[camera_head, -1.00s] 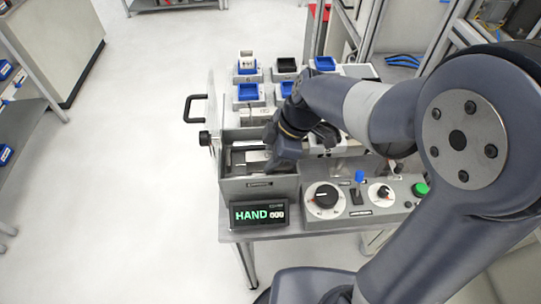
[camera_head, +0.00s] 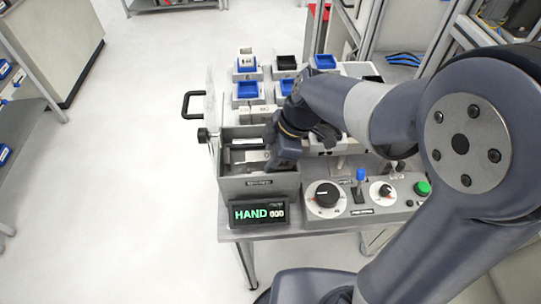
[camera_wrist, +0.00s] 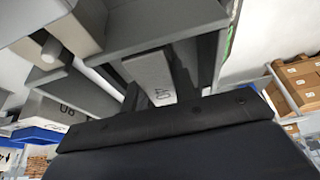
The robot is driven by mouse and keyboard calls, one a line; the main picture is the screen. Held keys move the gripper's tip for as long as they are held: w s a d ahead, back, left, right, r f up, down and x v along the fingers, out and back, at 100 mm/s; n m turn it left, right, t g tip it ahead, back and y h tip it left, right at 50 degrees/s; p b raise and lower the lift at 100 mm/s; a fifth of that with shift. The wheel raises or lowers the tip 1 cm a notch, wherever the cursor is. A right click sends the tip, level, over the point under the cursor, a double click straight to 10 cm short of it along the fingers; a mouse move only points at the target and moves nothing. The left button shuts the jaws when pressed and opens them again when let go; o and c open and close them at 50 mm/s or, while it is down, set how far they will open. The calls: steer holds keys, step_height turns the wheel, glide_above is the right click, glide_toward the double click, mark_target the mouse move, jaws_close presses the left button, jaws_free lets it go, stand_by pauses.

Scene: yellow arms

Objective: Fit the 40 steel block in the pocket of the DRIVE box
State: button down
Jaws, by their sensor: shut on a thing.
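The 40 steel block (camera_wrist: 150,72) is a light grey bar marked 40, seen in the wrist view between my gripper's (camera_wrist: 158,78) two dark fingers, which are shut on it. In the head view my gripper (camera_head: 275,156) reaches down into the grey open-topped box (camera_head: 258,188) at the table's left front. A light grey piece (camera_head: 250,156) shows in the box beside the gripper; it looks like the block. The label on the box's front is too small to read, and the pocket is hidden. I cannot tell whether the block touches the box floor.
A clear lid with a black handle (camera_head: 190,105) stands up at the box's left. A display (camera_head: 258,213) reading HAND and a panel with knobs (camera_head: 325,195) and a green button (camera_head: 421,188) lie in front. Blue trays (camera_head: 247,90) stand behind.

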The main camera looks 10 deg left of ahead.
stand_by(0.3)
steer(key=c, duration=1.1)
jaws_free()
steer(key=shift+f, duration=0.1)
steer(key=shift+o, duration=0.3)
steer(key=shift+s, duration=0.1)
steer(key=shift+r+p, duration=2.05)
steer(key=shift+r, duration=1.55)
steer(key=shift+f, duration=0.1)
steer(key=shift+f+b, duration=2.15)
steer(key=shift+f, duration=1.25)
